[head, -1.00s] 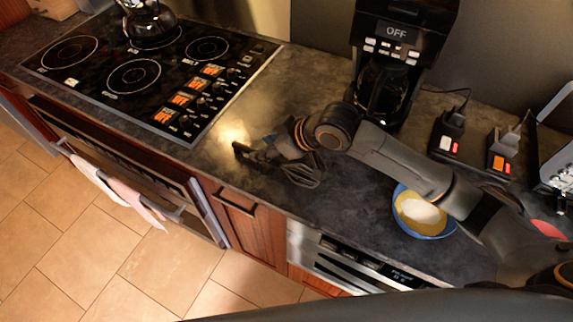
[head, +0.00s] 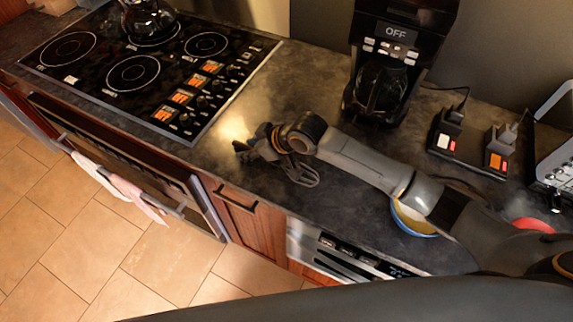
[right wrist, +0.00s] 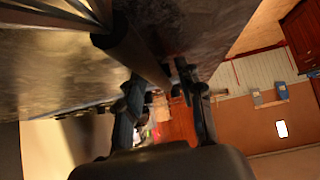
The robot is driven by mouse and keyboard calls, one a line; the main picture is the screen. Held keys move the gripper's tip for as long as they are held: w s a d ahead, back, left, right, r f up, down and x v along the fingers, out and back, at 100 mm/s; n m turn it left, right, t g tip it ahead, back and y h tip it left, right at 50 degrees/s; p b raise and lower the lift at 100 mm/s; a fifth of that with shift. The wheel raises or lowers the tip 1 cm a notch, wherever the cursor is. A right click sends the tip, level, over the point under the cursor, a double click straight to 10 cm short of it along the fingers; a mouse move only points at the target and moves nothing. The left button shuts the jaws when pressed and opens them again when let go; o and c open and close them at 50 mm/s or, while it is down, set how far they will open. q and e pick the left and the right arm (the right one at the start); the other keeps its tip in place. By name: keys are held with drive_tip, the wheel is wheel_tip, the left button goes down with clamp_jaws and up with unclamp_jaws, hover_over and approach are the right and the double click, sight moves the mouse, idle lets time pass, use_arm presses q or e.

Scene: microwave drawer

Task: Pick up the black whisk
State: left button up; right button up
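The black whisk lies on the dark countertop, its wire loops (head: 303,174) showing just right of my right gripper (head: 250,149) in the head view. The gripper and wrist hide most of its handle there. In the right wrist view the wires fan out at upper left and the dark handle (right wrist: 135,52) runs down toward the space between the fingers. My right gripper (right wrist: 162,88) is open, with one finger on each side of the handle's lower end. I cannot tell whether either finger touches it. My left gripper is not in view.
A cooktop (head: 150,65) with a kettle (head: 148,20) is at left. A coffee maker (head: 392,65) stands behind my arm. A blue bowl (head: 412,226) is partly hidden under the arm. Power strips (head: 470,147) lie at right. The counter's front edge is close to the whisk.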

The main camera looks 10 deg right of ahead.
clamp_jaws()
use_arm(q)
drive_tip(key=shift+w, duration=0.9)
